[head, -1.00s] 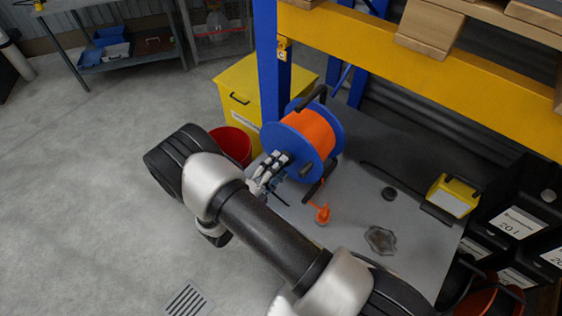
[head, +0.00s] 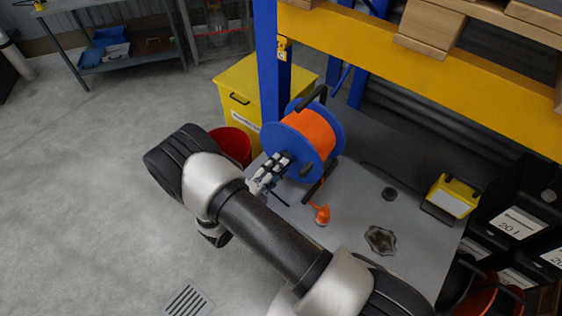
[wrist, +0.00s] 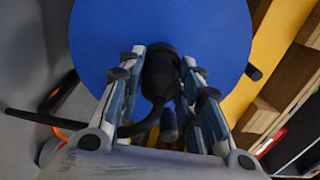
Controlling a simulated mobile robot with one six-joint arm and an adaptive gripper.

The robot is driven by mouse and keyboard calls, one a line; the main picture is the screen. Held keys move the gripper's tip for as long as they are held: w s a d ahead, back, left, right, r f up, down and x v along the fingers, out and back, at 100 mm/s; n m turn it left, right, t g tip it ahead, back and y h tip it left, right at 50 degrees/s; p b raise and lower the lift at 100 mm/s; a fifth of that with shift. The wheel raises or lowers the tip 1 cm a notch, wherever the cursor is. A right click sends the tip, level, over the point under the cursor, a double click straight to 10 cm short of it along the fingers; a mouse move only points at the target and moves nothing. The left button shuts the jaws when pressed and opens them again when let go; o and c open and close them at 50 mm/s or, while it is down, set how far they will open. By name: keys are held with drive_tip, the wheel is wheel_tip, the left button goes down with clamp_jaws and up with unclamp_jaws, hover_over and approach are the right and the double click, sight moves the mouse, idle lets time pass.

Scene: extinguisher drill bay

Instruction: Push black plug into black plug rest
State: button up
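The black plug (wrist: 160,76) is between the fingers of my gripper (wrist: 163,60) in the wrist view, with both fingertips against its sides. Its black cable (wrist: 72,122) runs off to the left. The plug's front end lies against or very close to the blue side disc (wrist: 205,30) of the cable reel; I cannot tell how deep it sits. The black plug rest is hidden or cannot be told apart from the plug. In the head view my gripper (head: 280,164) is at the near side of the reel (head: 325,125), which carries orange cable.
The reel stands on a grey table (head: 350,195). A red bucket (head: 231,145) and a yellow box (head: 240,85) stand on the left.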

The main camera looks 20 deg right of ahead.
clamp_jaws()
drive_tip(key=shift+a, duration=0.15)
drive_tip(key=shift+v, duration=2.9)
